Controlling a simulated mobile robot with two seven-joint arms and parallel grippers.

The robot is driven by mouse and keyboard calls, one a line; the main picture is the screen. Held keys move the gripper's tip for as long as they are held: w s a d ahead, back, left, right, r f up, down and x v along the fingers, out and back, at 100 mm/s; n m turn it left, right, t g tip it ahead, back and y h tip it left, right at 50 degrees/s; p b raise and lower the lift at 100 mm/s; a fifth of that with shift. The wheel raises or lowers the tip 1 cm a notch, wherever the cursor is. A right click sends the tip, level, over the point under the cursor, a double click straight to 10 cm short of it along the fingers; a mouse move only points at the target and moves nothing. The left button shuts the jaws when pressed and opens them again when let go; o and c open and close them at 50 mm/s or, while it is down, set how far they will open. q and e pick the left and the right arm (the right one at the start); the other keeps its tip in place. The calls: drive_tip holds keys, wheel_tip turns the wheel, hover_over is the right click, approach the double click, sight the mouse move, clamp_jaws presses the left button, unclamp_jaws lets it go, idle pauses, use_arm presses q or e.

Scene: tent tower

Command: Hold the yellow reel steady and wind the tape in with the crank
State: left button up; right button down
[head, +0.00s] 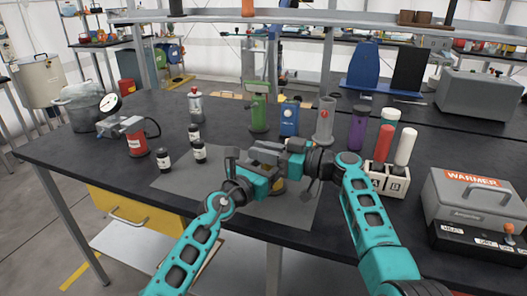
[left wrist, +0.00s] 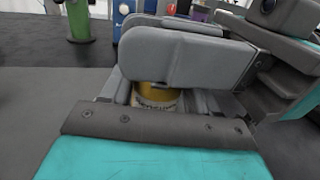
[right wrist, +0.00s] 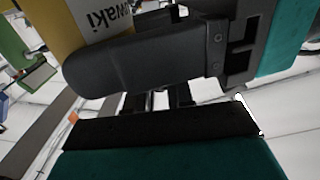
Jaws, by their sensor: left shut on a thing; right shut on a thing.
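The yellow reel (left wrist: 155,95) shows between and below the grey fingers in the left wrist view. Its yellow body with a white label also fills the upper left of the right wrist view (right wrist: 80,28). In the head view only a small yellow patch (head: 279,186) shows under the grippers. My left gripper (head: 258,164) is shut on the reel. My right gripper (head: 279,153) comes in from the right, close against the left one, and is shut on the crank, which its own fingers hide. The tape cannot be made out.
A grey mat (head: 302,207) lies under the grippers on the black bench (head: 85,160). Several black-capped bottles (head: 198,150) stand left of them. A green column (head: 259,112) and blue box (head: 289,118) stand behind. A white bottle rack (head: 386,180) and warmer (head: 470,205) are right.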

drive_tip(key=shift+d+f, duration=0.1)
drive_tip(key=shift+f, duration=0.1)
drive_tip(key=c, duration=1.1)
unclamp_jaws()
drive_tip(key=shift+r, duration=0.1)
drive_tip(key=v, duration=1.2)
drive_tip(key=shift+c, duration=0.6)
